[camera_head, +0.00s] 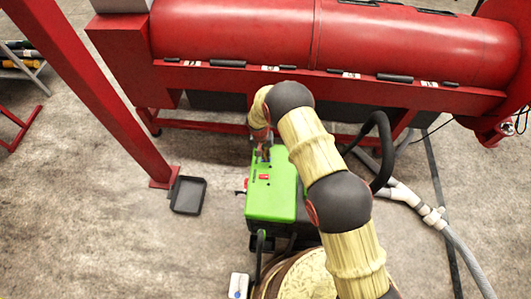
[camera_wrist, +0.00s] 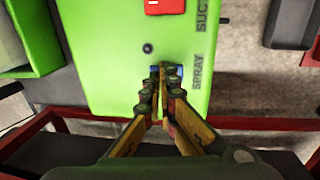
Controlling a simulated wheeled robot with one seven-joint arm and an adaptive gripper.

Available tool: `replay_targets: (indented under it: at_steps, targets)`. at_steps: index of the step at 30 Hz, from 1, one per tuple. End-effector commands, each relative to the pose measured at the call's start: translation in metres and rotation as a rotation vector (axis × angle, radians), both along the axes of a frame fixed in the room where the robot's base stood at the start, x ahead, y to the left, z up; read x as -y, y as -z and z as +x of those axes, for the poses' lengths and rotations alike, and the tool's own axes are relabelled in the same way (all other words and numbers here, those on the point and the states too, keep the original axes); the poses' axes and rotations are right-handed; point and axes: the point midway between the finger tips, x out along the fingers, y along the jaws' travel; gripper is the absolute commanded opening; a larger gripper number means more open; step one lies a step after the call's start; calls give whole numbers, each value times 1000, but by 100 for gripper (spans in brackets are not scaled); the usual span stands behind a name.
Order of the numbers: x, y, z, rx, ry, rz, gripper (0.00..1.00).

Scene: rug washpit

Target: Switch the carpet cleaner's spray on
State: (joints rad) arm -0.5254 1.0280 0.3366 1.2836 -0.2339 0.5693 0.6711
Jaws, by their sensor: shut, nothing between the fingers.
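The green carpet cleaner (camera_head: 272,205) stands on the floor in front of the red machine. In the wrist view its green top (camera_wrist: 105,75) carries a red switch (camera_wrist: 165,7) beside lettering that begins "SUC". A blue switch (camera_wrist: 180,71) sits beside the word "SPRAY". My gripper (camera_wrist: 161,72) is shut and empty, its fingertips over the blue switch and hiding its middle. I cannot tell whether they touch it or how the switch is set. In the head view my gripper (camera_head: 263,154) is over the cleaner's far end.
The large red drum machine (camera_head: 400,45) stands close behind the cleaner. A red post (camera_head: 95,80) rises at left, with a black tray (camera_head: 188,195) at its foot. A grey hose (camera_head: 455,240) runs along the floor at right. The floor at left is mostly clear.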

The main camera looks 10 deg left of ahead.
Motion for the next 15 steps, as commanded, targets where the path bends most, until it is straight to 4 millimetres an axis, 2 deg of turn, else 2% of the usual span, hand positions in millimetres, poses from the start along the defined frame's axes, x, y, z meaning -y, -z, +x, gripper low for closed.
replay_targets:
  at_steps: [15]
  targets:
    - [2, 7, 0, 0, 0, 0, 0]
